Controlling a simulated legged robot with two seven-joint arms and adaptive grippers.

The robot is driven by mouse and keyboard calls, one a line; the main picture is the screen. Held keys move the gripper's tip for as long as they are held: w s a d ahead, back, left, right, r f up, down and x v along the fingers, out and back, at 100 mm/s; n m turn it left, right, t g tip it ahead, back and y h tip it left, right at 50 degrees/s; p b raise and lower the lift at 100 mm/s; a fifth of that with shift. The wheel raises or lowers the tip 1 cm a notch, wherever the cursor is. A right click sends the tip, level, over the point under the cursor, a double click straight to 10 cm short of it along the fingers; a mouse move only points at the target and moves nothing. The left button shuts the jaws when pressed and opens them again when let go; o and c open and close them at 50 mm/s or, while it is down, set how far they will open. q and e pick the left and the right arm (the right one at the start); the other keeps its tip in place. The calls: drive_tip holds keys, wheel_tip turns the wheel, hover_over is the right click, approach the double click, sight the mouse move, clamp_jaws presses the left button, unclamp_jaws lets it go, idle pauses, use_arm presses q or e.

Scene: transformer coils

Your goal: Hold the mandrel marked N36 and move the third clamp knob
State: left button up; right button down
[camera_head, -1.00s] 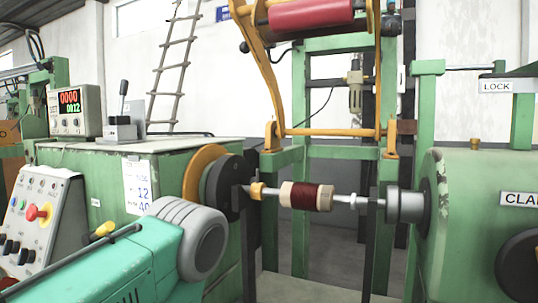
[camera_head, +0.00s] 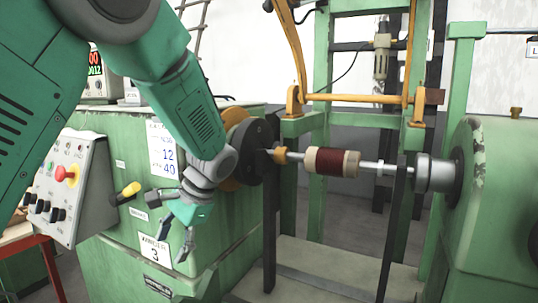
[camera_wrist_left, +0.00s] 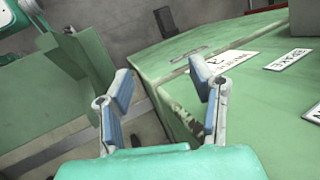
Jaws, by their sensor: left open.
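A mandrel shaft (camera_head: 370,166) with a dark red coil (camera_head: 332,161) between pale end rings runs level from the black chuck plate (camera_head: 252,152) to the grey tailstock chuck (camera_head: 434,173). No N36 mark is legible on it. My left gripper (camera_head: 168,226) is open and empty in front of the green cabinet, pointing down, left of and below the mandrel and apart from it. In the left wrist view its two fingers (camera_wrist_left: 163,95) are spread with nothing between them. I cannot identify the third clamp knob. My right gripper is not in view.
A sloped control panel (camera_head: 88,170) with a red knob and several black knobs stands at the left. A yellow-tipped lever (camera_head: 131,189) is close to my gripper. The green cabinet (camera_head: 110,250) is in front. Dark upright posts (camera_head: 393,235) stand below the mandrel.

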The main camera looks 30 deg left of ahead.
use_arm(q)
drive_tip(key=w+d+r+n+t+h, duration=0.1)
drive_tip(key=w+d+r+t, duration=0.2)
drive_tip(key=w+d+r, duration=0.4)
drive_tip(key=w+d+r+t, duration=0.3)
drive_tip(key=w+r+t, duration=0.15)
drive_tip(key=r, duration=0.35)
drive_tip(key=n+t+h, duration=0.2)
drive_tip(key=t, duration=0.2)
approach(282, 139)
drive_tip(key=x, duration=0.5)
drive_tip(key=d+x, duration=0.1)
drive_tip(key=x, duration=0.1)
drive_tip(key=shift+w+a+f, duration=0.1)
drive_tip(key=shift+w+f, duration=0.1)
drive_tip(key=shift+w+a+f, duration=0.7)
drive_tip(key=shift+w+f, duration=0.25)
drive_tip(key=shift+f, duration=0.05)
drive_tip(key=shift+w+a+f, duration=0.15)
drive_tip(key=shift+a+f, duration=0.05)
drive_tip(key=shift+d, duration=0.2)
drive_tip(key=shift+d+r, duration=0.1)
drive_tip(key=shift+d, duration=0.1)
drive_tip(key=c, duration=0.4)
clamp_jaws()
